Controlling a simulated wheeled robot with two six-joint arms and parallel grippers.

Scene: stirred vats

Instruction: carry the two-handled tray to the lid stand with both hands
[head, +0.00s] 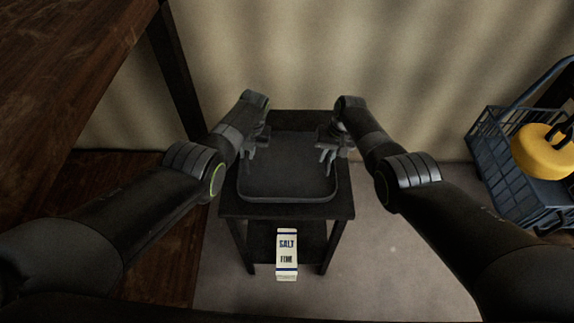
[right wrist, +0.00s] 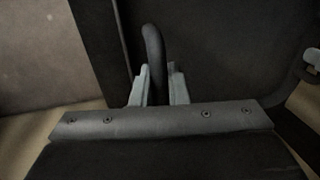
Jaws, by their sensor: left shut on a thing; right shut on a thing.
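The dark grey two-handled tray (head: 287,180) rests on a small dark stand (head: 230,210) against the wall. Whether it is lifted at all I cannot tell. My left gripper (head: 249,152) is shut at the tray's left side; the handle there is hidden by the gripper. My right gripper (head: 327,155) is at the tray's right side. In the right wrist view its two jaws (right wrist: 158,90) are shut on a dark curved handle (right wrist: 152,42). The tray looks empty and level.
A white salt carton (head: 287,255) sits low at the front of the stand. A blue wire basket (head: 495,165) with a yellow round thing (head: 545,150) is at the right. A brown wooden table (head: 70,60) is at the left. Floor right of the stand is clear.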

